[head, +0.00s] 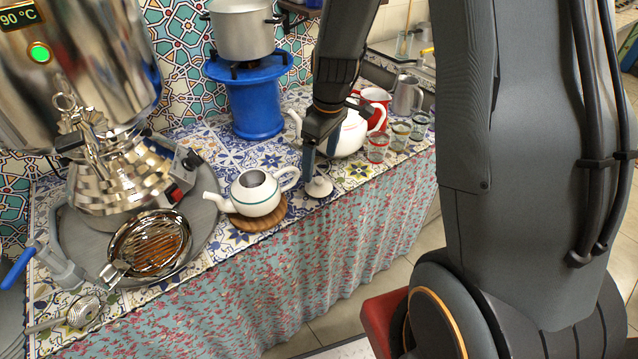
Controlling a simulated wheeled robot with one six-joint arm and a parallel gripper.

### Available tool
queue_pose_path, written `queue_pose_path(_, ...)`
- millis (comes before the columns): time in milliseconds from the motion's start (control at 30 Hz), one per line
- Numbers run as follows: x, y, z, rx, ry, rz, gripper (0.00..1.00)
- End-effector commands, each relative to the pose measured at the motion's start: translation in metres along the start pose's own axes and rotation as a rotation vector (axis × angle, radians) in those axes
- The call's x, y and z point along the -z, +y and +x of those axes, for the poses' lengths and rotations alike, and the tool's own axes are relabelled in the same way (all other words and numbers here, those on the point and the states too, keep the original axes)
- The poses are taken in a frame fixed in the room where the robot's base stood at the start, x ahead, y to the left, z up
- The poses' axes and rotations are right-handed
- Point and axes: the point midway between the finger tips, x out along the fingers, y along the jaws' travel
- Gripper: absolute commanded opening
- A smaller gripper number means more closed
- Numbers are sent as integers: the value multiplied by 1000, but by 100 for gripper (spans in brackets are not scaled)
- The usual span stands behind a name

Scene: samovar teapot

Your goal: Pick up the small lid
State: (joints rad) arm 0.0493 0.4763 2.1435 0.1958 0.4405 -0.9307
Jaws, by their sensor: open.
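The small lid (319,187) is white with a knob and lies on the patterned tabletop, right of an open white teapot (257,193). That teapot has a dark band and stands upright on a round wooden trivet (262,222). My gripper (320,167) is open and points down just above the lid, with its fingers around or close to the knob. I cannot tell whether a finger touches the lid. A larger white teapot (350,136) stands behind my gripper and is partly hidden by it.
A large metal samovar (115,170) stands on a round tray (207,243) at left, with a strainer bowl (150,243) in front. A blue burner (254,105) carries a pot (241,30) behind. Glasses (378,149) and a red mug (376,97) stand at right. The table's front edge is near the lid.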

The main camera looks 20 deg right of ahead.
Motion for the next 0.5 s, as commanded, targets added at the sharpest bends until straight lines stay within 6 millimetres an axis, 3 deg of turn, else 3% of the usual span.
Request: queue_pose_path(500,-7,-4,49,3,-4,1,81)
